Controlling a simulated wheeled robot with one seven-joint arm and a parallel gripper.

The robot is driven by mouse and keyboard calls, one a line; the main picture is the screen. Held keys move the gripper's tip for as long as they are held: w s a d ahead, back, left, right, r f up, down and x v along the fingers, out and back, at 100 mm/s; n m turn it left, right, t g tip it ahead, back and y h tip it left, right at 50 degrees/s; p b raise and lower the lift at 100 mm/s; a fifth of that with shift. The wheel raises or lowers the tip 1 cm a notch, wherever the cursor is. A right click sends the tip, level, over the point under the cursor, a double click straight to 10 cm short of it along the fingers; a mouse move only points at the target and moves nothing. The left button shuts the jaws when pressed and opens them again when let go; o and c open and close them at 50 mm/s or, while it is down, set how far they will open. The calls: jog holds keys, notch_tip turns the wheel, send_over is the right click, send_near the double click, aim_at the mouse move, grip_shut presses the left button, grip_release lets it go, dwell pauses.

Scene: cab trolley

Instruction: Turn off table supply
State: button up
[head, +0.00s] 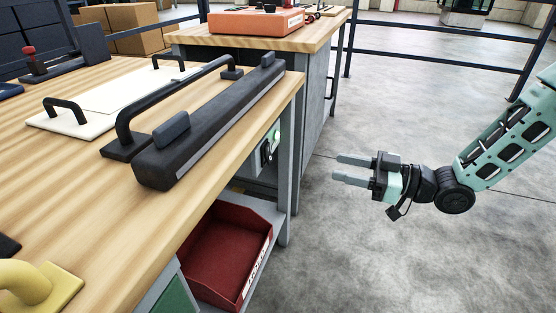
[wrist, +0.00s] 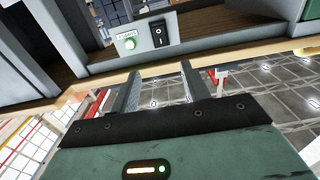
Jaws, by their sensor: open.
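A grey switch panel (head: 257,158) is fixed under the edge of the wooden workbench (head: 60,190), with a lit green lamp (head: 276,135) and a dark switch (head: 267,152) seen at a slant. A small label above the lamp is too small to read. My gripper (head: 335,168) is open and empty, in free air to the right of the panel. Its fingers (wrist: 160,82) point towards the panel, apart from it.
A red bin (head: 225,255) sits on the shelf below the panel. A grey bench leg (head: 285,165) stands just right of the switch. A long black bar (head: 205,130) and handled plates lie on the bench. A second bench with an orange case (head: 255,22) stands behind. The floor right is clear.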

aim_at(268, 151)
jog(key=b+x, duration=0.3)
jog(key=x, duration=1.2)
jog(key=shift+w+a, duration=0.15)
jog(key=shift+a, duration=0.2)
